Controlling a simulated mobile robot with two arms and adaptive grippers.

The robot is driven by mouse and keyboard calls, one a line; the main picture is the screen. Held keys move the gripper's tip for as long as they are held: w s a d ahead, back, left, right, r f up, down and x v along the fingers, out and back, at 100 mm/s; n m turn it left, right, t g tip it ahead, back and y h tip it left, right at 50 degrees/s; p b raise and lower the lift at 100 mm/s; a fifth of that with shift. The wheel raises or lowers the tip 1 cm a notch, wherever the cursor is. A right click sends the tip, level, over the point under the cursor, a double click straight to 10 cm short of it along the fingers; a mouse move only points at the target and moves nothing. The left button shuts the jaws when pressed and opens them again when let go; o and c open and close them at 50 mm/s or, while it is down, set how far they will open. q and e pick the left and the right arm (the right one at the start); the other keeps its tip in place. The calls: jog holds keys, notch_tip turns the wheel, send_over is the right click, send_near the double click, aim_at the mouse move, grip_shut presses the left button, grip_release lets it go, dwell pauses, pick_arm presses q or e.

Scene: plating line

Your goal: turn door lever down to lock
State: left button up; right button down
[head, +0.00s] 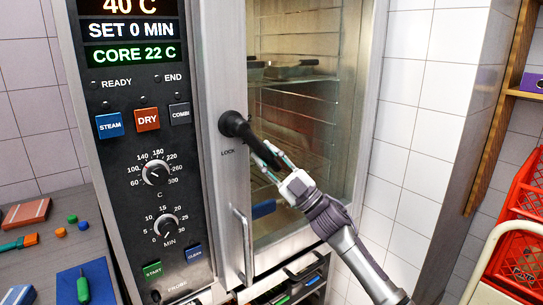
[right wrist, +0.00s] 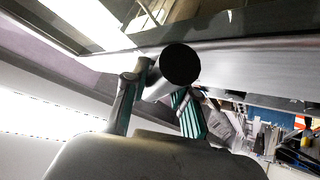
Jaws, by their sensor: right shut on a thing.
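The door lever (head: 236,124) is black with a round hub on the oven door's steel frame. It slants down to the right across the door glass, above the word LOCK. My right gripper (head: 274,161) comes from the lower right and is shut on the lever's outer part, which its fingers partly hide. In the right wrist view, a round black end of the lever (right wrist: 181,65) shows just beyond the fingers of my right gripper (right wrist: 160,100). The oven door (head: 300,110) is glazed and looks closed. My left gripper is not in view.
A vertical steel door handle (head: 243,245) stands below the lever. The control panel (head: 135,80) with knobs and buttons is left of it. White tiled wall (head: 420,110) lies to the right, with red crates (head: 522,260) at the far right. A worktop with small items is lower left.

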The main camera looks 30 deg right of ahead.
jog(key=a+f+m+t+h+b, duration=0.1)
jog(key=a+m+t+h, duration=0.3)
jog(key=m+h, duration=1.2)
jog(key=shift+s+a+f+m+t, duration=0.3)
jog(key=shift+a+f+m, duration=0.3)
jog(key=shift+a+m, duration=0.65)
jog(key=shift+d, duration=0.1)
jog(key=c, duration=0.9)
grip_release()
jog(key=v, duration=1.2)
jog(key=shift+w, duration=0.15)
